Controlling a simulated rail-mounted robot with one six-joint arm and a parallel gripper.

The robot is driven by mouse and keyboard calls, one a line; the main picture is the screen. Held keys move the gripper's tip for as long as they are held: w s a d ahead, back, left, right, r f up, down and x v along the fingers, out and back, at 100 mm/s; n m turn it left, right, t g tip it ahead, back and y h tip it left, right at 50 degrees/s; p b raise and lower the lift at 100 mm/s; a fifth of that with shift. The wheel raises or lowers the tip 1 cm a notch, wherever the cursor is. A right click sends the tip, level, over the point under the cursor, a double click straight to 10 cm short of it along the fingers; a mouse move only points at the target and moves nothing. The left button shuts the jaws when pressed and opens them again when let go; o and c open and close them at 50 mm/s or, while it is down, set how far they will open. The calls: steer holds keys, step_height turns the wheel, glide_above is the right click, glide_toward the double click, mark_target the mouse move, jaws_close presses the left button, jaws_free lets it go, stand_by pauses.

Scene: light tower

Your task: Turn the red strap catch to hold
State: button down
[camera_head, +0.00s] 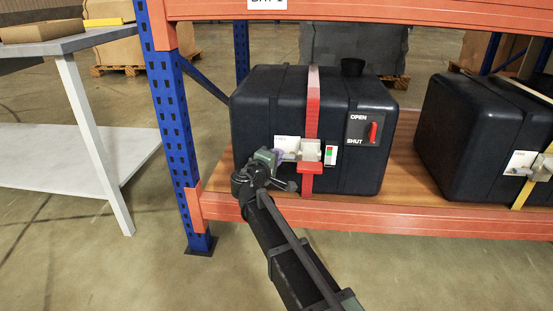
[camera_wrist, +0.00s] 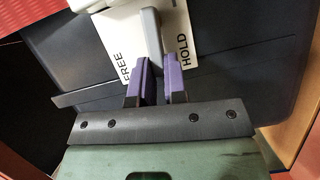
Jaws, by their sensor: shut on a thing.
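The red strap (camera_head: 313,90) runs over the top and down the front of a black case (camera_head: 270,105). Its pale grey catch (camera_head: 310,147) sits on the case front beside a white label plate (camera_head: 283,143). In the wrist view, the plate (camera_wrist: 188,20) reads FREE and HOLD, and the catch's grey lever (camera_wrist: 150,32) points between the two words. My gripper (camera_head: 279,158) is at the left of the catch. Its purple fingers (camera_wrist: 160,70) are shut around the lever's end, which is partly hidden between them.
An OPEN/SHUT panel with a red handle (camera_head: 374,132) is right of the strap. A second black case (camera_head: 480,125) with a yellow strap stands at the right. The orange shelf beam (camera_head: 400,218) runs below, and a blue upright (camera_head: 178,130) stands at the left.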

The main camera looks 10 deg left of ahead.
stand_by(0.4)
steer(key=c, duration=1.4)
jaws_free()
steer(key=shift+c, duration=0.2)
